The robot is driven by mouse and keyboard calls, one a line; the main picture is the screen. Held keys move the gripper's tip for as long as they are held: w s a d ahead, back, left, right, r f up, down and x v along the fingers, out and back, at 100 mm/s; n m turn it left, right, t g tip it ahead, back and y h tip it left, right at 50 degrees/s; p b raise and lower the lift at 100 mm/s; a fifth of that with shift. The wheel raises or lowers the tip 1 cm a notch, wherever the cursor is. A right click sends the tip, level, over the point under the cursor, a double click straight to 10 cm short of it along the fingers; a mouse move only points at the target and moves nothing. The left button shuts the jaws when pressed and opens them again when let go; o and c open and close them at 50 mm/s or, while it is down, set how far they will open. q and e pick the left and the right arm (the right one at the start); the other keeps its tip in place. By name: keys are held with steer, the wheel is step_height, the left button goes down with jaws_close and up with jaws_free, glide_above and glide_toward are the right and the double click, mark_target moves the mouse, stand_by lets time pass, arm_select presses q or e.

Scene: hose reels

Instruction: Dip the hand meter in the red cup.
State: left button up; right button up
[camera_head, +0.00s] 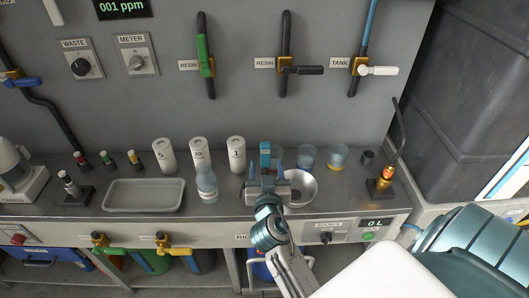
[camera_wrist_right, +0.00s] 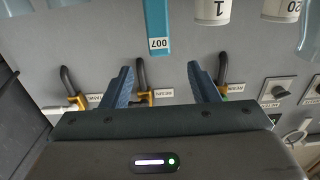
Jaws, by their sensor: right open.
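A teal upright block (camera_head: 265,152), which looks like the hand meter, stands at the back of the counter. It shows in the right wrist view (camera_wrist_right: 157,22) with a label 007. My right gripper (camera_head: 266,172) is in front of it, open and empty. In the wrist view its two blue fingers (camera_wrist_right: 160,80) are spread on either side, with the teal block beyond the tips. Clear cups stand to the right: one partly hidden (camera_head: 278,153), one bluish (camera_head: 307,155), one with a yellow band (camera_head: 337,157). I can make out no red cup. My left gripper is not in view.
A steel bowl (camera_head: 302,188) sits right beside the gripper. A lit orange fixture (camera_head: 381,184) is at the right end.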

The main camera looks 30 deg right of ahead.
mark_target(265, 147)
steer(key=x, duration=0.1)
steer(key=p+x, duration=0.1)
steer(key=x, duration=0.3)
steer(key=shift+w+d+r+p, duration=0.1)
steer(key=shift+r+p, duration=0.25)
steer(key=shift+p, duration=0.05)
steer(key=shift+w+d+f, duration=0.15)
steer(key=shift+w+d, duration=0.05)
steer(key=shift+w, duration=0.1)
steer(key=p+x, duration=0.2)
steer(key=x, duration=0.2)
steer(key=shift+w, duration=0.1)
steer(key=shift+w+d+f+p, duration=0.25)
steer(key=shift+w+d+p, duration=0.1)
steer(key=shift+w+d, duration=0.1)
steer(key=shift+a, duration=0.1)
jaws_close()
